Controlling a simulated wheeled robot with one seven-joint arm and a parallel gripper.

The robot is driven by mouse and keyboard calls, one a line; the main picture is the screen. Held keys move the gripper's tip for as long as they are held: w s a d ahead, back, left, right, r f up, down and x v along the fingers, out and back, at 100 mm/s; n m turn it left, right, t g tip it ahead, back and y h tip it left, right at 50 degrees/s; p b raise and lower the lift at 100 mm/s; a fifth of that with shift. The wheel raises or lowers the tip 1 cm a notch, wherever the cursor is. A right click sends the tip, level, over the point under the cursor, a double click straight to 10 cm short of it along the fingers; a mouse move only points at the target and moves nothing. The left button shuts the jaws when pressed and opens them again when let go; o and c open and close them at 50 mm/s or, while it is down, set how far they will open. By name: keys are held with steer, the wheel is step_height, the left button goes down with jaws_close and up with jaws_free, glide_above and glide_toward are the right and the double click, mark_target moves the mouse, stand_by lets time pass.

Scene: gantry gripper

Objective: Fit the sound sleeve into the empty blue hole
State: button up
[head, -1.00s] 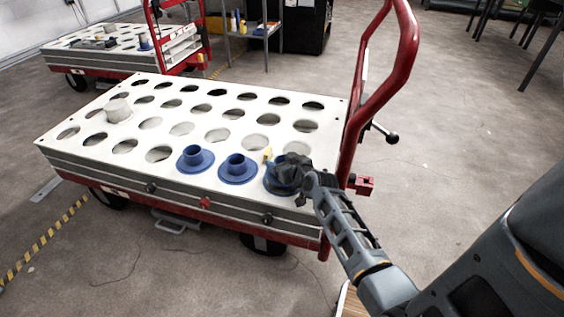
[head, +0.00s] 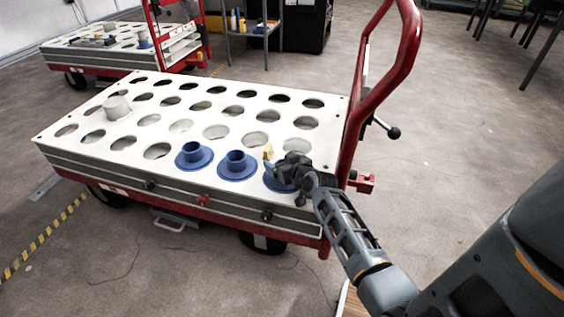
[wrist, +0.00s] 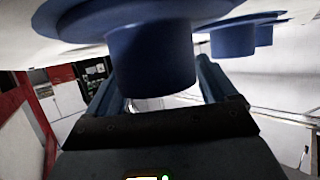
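Three blue flanged collars stand along the front edge of the white cart top: one at left (head: 194,156), one in the middle (head: 237,165), and a right one whose flange (head: 277,181) shows while my gripper hides most of it. My gripper (head: 280,165) is low over the right collar. In the wrist view, a blue collar (wrist: 150,60) is very close and overlaps part of the left finger; my gripper's fingers (wrist: 165,95) are apart, and no clear grip on it shows. A pale grey cylinder (head: 117,107) stands upright at the cart's left. Which sleeve is sound I cannot tell.
The white perforated cart top (head: 215,111) has several open holes. Its red handle (head: 383,100) rises close to the right of my gripper. A small yellow piece (head: 268,152) shows beside my gripper. A second cart (head: 110,55) stands behind.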

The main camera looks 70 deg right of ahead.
mark_target(294, 188)
steer(key=shift+o, duration=1.1)
steer(key=p+v, duration=0.2)
steer(key=v, duration=0.5)
steer(key=shift+s+a+r, duration=0.2)
steer(key=shift+s, duration=0.1)
